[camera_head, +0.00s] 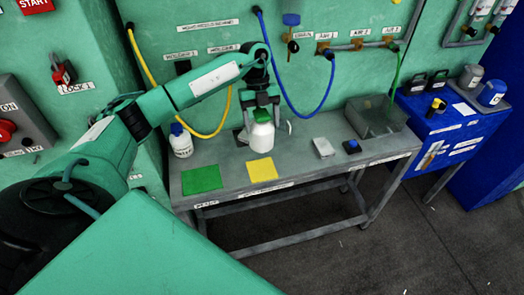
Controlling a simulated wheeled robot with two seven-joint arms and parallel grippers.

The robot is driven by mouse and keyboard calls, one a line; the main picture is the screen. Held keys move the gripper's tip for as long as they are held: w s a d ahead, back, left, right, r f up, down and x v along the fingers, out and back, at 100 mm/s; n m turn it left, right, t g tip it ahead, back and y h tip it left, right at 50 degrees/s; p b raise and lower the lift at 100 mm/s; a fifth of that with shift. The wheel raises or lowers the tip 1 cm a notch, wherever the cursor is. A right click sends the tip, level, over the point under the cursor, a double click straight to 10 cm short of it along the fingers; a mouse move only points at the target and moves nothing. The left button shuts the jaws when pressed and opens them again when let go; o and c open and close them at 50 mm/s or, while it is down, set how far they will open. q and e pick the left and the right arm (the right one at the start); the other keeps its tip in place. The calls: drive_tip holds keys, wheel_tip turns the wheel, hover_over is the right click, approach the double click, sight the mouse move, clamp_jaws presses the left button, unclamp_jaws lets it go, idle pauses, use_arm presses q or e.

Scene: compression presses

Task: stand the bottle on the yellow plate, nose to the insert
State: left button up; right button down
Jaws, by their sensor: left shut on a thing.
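A white bottle (261,137) is upright in my left gripper (262,112), which is shut on its top. The bottle shows just behind the yellow plate (262,170) on the grey table; I cannot tell whether its base touches the table. The yellow plate lies flat and bare. The insert cannot be made out clearly; a small dark and white item (241,136) shows partly behind the bottle. My right gripper is not in view.
A green plate (201,179) lies left of the yellow one. A white bottle with a blue cap (181,140) stands behind it. A grey block (323,147), a blue-topped item (352,147) and a clear box (377,118) stand right. Hoses hang behind.

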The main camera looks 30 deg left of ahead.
sight(262, 142)
use_arm(q)
wheel_tip(262, 142, down, 9)
drive_tip(key=shift+f+p, duration=0.1)
drive_tip(key=shift+p, duration=0.95)
wheel_tip(262, 142, down, 4)
drive_tip(key=shift+p, duration=0.5)
drive_tip(key=shift+f, duration=0.1)
drive_tip(key=o, duration=1.6)
